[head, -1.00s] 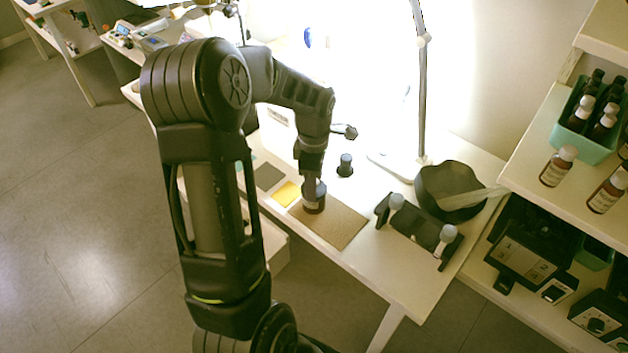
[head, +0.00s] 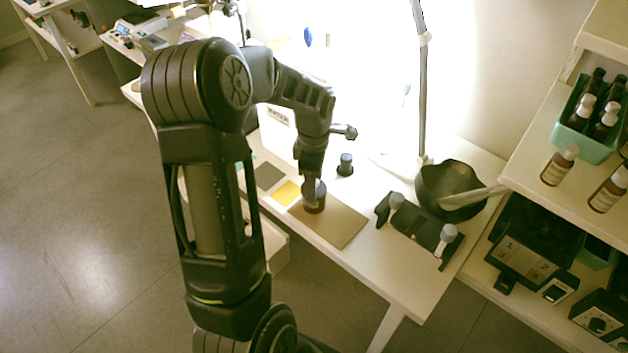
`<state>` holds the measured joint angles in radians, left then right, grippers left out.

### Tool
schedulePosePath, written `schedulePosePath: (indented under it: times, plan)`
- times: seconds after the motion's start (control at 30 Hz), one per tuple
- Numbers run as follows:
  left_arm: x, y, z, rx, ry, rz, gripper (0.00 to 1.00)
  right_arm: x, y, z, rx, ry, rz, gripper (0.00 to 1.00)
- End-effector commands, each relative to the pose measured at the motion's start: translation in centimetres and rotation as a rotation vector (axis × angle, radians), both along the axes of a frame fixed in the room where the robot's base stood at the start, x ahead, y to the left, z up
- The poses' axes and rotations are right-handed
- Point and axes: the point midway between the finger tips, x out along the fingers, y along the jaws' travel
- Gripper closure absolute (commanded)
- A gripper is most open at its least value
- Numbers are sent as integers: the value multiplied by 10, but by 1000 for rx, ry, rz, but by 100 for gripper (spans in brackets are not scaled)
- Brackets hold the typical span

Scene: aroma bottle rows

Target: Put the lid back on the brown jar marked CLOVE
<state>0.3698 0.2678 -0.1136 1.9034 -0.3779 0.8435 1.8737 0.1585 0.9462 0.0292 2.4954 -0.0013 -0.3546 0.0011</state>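A small brown jar (head: 314,204) with a pale label stands upright on the tan mat (head: 337,228), near the mat's far left corner. Its lettering is too small to read. My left gripper (head: 312,184) points straight down at the top of this jar. Its fingers hide most of the jar's top, so I cannot tell whether they hold a lid or whether a lid sits on the jar. A dark, grey-topped piece (head: 345,165) stands on the white table behind the gripper; I cannot tell what it is. My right gripper is not in view.
A yellow card (head: 287,193) lies left of the mat. A black rack (head: 420,232) with pale-topped pieces and a dark bowl (head: 447,186) stand to the right. A lamp pole (head: 422,100) rises behind. Brown bottles (head: 558,166) stand on the right shelf. The mat's front is clear.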

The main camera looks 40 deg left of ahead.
Motion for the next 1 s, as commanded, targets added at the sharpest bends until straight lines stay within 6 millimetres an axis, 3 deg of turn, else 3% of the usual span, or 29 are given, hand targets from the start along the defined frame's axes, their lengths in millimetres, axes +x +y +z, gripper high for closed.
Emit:
schedulePosePath:
  times: [0.43, 0.47, 0.77, 0.93, 1.0]
  plan:
    - [0, 0, 0, 0, 0, 0, 81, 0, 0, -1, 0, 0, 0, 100]
    - [0, 0, 0, 0, 0, 0, 42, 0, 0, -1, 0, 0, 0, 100]
    - [0, 0, 0, 0, 0, 0, 18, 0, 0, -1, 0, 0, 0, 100]
    - [0, 0, 0, 0, 0, 0, 18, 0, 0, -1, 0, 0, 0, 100]
    - [0, 0, 0, 0, 0, 0, 13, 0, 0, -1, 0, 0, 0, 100]
